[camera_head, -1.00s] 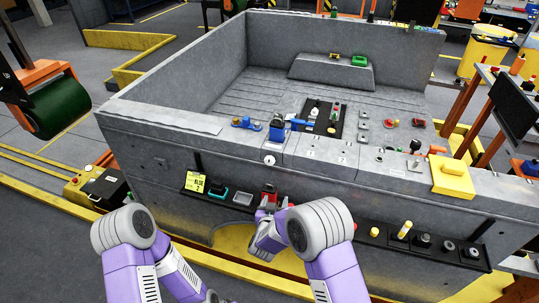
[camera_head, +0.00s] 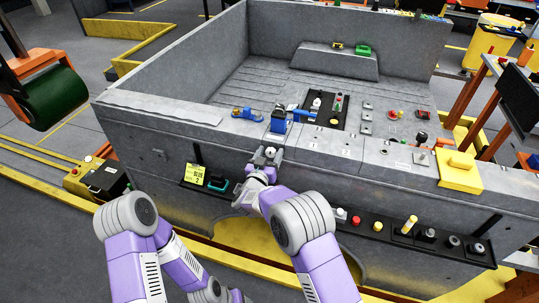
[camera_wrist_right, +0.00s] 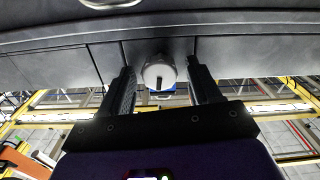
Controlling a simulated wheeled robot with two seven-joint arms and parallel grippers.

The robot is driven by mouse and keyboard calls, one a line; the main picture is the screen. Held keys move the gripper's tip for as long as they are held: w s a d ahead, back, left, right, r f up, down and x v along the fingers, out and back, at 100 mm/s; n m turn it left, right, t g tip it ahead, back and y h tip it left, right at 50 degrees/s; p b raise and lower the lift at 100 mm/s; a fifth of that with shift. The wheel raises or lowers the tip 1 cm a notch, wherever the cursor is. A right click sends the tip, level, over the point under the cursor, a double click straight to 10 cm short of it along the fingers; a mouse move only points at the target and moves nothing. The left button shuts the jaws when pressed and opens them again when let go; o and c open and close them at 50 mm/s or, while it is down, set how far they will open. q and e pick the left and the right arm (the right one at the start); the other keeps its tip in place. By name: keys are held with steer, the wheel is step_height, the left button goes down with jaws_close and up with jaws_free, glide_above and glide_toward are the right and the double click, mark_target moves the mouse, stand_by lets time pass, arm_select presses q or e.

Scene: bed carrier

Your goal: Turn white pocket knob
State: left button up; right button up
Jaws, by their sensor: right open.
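The white pocket knob (camera_head: 270,151) is on the upper front face of the grey bed. In the right wrist view the round knob (camera_wrist_right: 158,71) shows a dark vertical slot. My right gripper (camera_head: 266,157) is at the front face, around the knob. Its open fingers (camera_wrist_right: 160,78) stand on either side of the knob, with gaps visible between finger and knob. My left arm shows at the lower left of the head view, but I do not see its gripper.
A blue clamp (camera_head: 279,120) stands on the rim above. A yellow block (camera_head: 459,172) is to the right.

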steer(key=c, duration=1)
steer(key=shift+f+m+b, duration=0.15)
steer(key=shift+m+b, duration=0.85)
steer(key=shift+b, duration=0.3)
steer(key=shift+c, duration=0.2)
steer(key=m+b, duration=1)
steer(key=shift+d+f+b, duration=0.15)
steer(key=shift+b, duration=0.15)
steer(key=shift+m+b, duration=0.75)
steer(key=shift+m, duration=0.15)
steer(key=shift+m+b, duration=0.45)
steer(key=shift+m, duration=2.85)
